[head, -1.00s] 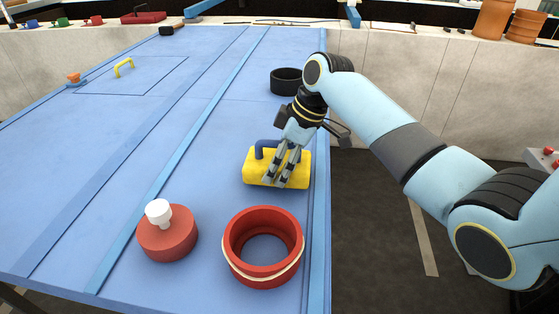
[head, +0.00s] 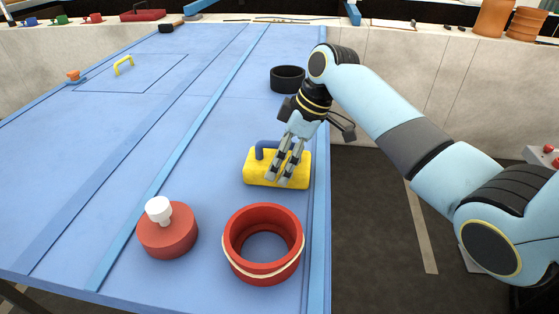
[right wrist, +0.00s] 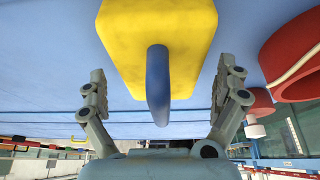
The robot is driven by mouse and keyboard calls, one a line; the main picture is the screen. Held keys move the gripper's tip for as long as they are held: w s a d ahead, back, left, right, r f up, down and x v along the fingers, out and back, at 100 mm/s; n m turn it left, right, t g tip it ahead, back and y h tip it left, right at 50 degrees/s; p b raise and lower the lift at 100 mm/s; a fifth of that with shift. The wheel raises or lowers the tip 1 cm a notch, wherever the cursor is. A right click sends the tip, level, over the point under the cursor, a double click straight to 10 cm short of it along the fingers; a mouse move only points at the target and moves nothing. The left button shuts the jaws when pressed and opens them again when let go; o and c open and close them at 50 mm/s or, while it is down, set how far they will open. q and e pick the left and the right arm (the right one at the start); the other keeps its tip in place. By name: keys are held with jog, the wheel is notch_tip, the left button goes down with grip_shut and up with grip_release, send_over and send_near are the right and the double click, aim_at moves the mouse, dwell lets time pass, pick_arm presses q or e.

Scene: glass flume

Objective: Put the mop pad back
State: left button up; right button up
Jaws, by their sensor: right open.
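The mop pad appears to be a yellow block (head: 254,172) with a blue handle arched on top. It lies on the blue table near its right edge, and fills the upper middle of the right wrist view (right wrist: 160,25). My right gripper (head: 278,180) is open and empty, over the pad in the head view and hiding part of it. In the right wrist view, its two fingers stand apart on either side of the blue handle (right wrist: 157,85), with gaps on both sides. My left gripper is not in view.
A red ring (head: 232,247) and a red disc with a white knob (head: 168,241) stand at the front of the blue table (head: 120,195). A black ring (head: 286,80) is behind the pad. A yellow arch (head: 123,66) stands far left. The middle is clear.

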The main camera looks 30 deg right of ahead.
jog(key=v, duration=1)
jog(key=shift+r+b, duration=0.15)
jog(key=shift+b, duration=0.3)
jog(key=shift+d, duration=0.1)
